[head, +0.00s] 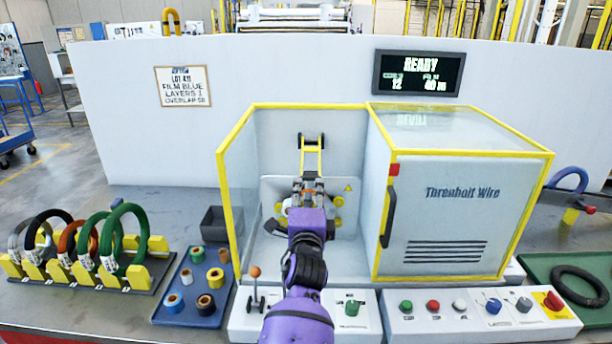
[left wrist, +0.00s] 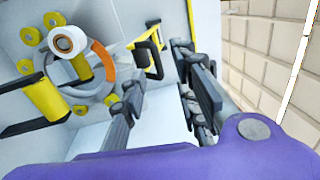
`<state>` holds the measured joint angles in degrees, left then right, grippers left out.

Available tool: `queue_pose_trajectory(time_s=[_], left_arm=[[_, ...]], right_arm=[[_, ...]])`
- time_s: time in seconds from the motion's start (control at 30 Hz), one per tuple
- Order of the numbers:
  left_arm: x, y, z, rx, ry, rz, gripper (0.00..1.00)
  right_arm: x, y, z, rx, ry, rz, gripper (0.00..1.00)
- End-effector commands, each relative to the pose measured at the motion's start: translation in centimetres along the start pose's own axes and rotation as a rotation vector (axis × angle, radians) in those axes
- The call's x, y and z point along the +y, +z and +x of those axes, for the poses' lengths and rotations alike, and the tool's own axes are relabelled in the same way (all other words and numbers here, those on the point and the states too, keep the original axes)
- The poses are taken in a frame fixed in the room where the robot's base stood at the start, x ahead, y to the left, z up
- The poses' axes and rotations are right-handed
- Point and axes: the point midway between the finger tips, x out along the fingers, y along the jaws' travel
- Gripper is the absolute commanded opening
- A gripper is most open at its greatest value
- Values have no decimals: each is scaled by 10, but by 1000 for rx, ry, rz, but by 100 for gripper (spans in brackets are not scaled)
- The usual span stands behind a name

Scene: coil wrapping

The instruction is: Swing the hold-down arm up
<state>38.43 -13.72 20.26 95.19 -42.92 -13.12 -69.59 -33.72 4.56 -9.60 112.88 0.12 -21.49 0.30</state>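A yellow arm with black end parts (head: 312,155), which looks like the hold-down arm, stands out against the machine's back panel, just above my left gripper (head: 308,185) in the head view. A grey and orange ring (left wrist: 107,58) sits among yellow rollers behind a white roll (left wrist: 68,42). My gripper partly hides this area in the head view. My right gripper is not in view.
A yellow-edged enclosure (head: 228,190) surrounds the work area, with a cabinet (head: 460,215) at its right. Coils stand on a rack (head: 95,275) at left, beside a blue tray (head: 190,315) of rolls. A lever (head: 255,285) and buttons line the front. The display (head: 418,73) reads READY.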

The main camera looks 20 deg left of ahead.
Motion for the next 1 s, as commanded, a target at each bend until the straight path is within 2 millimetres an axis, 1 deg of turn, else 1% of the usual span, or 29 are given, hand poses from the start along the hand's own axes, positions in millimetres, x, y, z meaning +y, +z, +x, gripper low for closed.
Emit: queue_pose_trajectory(time_s=[0.03, 0.1, 0.17, 0.27, 0.4, 0.5, 0.77, 0.9, 1.0], left_arm=[[-2, -1, 8, 2, -2, -2, 28], [-3, -1, 20, 2, -2, -4, 28], [-2, -1, 31, 2, -3, -3, 28], [-3, -1, 46, 1, -2, -5, 28], [-2, 0, 61, 1, -2, -4, 28], [-2, -1, 66, 2, -1, -5, 28], [-2, 0, 68, 1, -1, -5, 28], [-2, -1, 68, 1, -1, -6, 11], [-2, -1, 68, 1, -1, -6, 0]], right_arm=[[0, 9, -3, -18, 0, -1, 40], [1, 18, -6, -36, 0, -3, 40], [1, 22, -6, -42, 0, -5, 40], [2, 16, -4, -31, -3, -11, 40], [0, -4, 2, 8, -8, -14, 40], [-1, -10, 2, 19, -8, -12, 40], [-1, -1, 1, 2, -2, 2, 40], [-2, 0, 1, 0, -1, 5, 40], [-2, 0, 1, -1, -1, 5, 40]])
